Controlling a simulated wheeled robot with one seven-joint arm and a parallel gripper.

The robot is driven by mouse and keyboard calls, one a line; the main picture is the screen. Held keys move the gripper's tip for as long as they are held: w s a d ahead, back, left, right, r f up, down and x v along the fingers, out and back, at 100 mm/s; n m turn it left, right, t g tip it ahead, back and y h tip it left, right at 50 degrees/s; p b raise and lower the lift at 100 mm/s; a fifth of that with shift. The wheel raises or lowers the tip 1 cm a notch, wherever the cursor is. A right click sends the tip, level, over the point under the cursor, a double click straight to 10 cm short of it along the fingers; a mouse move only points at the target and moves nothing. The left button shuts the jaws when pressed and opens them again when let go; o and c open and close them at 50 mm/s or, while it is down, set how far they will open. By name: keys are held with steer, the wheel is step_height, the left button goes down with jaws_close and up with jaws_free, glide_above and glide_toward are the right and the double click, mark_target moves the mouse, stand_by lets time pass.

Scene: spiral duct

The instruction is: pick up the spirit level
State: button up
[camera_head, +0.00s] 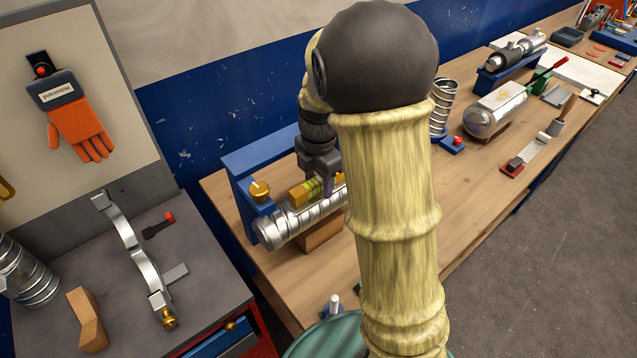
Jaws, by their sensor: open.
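The spirit level (301,193) looks like a short yellow-orange bar with a green section. It lies on top of the silver spiral duct (285,226), along its length. My gripper (326,186) points down at the level's right part, with its dark fingers open around or just beside it; I cannot tell whether they touch it. My arm hides the right end of the duct and possibly part of the level.
A blue fixture (236,182) with a yellow knob stands behind the duct, and a wooden block (322,232) is below it. A grey cabinet top (95,240) with tools is at left.

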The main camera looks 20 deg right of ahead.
mark_target(319, 179)
jaws_close()
steer(key=shift+r, duration=0.15)
step_height(319, 179, up, 10)
steer(key=shift+f+b, duration=0.1)
steer(key=shift+b, duration=0.65)
